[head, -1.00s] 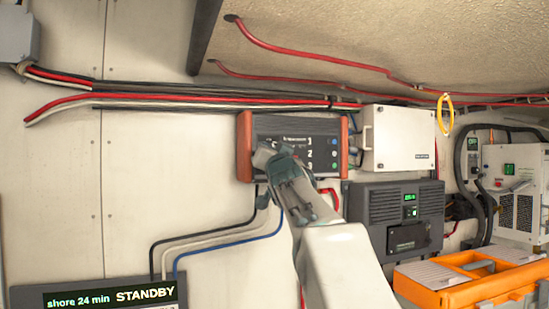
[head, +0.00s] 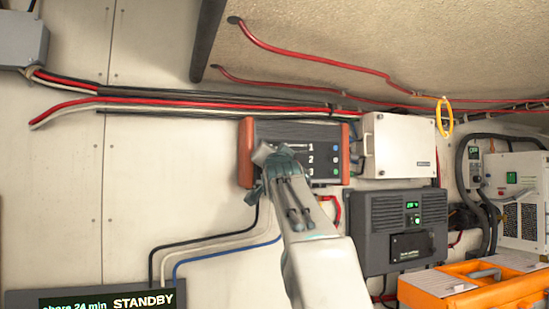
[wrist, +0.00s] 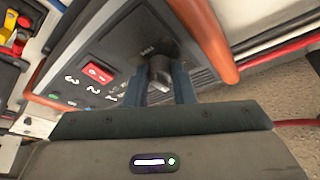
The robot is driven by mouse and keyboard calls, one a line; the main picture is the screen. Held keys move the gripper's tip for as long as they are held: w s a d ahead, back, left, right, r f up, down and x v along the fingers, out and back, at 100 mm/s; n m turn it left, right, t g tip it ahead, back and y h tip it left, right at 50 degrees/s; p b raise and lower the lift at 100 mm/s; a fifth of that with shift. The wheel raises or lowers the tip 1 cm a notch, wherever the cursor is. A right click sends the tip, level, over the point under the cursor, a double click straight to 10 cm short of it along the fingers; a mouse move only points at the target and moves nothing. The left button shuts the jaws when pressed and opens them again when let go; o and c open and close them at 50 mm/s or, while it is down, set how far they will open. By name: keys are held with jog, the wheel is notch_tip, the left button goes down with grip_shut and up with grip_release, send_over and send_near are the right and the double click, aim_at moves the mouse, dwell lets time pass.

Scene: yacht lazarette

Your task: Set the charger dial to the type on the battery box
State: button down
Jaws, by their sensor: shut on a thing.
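The charger (head: 322,135) is a dark box with orange-brown side cheeks on the wall, numbered 1, 2, 3 with small lights. My gripper (head: 267,158) is at the left part of its face and hides the dial in the head view. In the wrist view, my gripper (wrist: 160,88) is shut on the grey dial knob (wrist: 160,68), one finger on each side. The small print by the dial is too blurred to read. I cannot tell which thing is the battery box; no battery type is readable.
A red rocker switch (wrist: 98,72) is close beside the fingers. A white box (head: 400,145) and a dark grey unit (head: 370,225) hang to the right. An orange box (head: 470,290) stands lower right. A display (head: 100,300) reads STANDBY. Cables run below the charger.

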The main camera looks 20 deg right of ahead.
jog(key=shift+f, duration=0.1)
jog(key=c, duration=1.2)
grip_release()
jog(key=shift+c, duration=0.2)
jog(key=b+v, duration=1.3)
jog(key=b, duration=0.1)
jog(key=shift+s, duration=0.4)
jog(key=shift+f, duration=0.15)
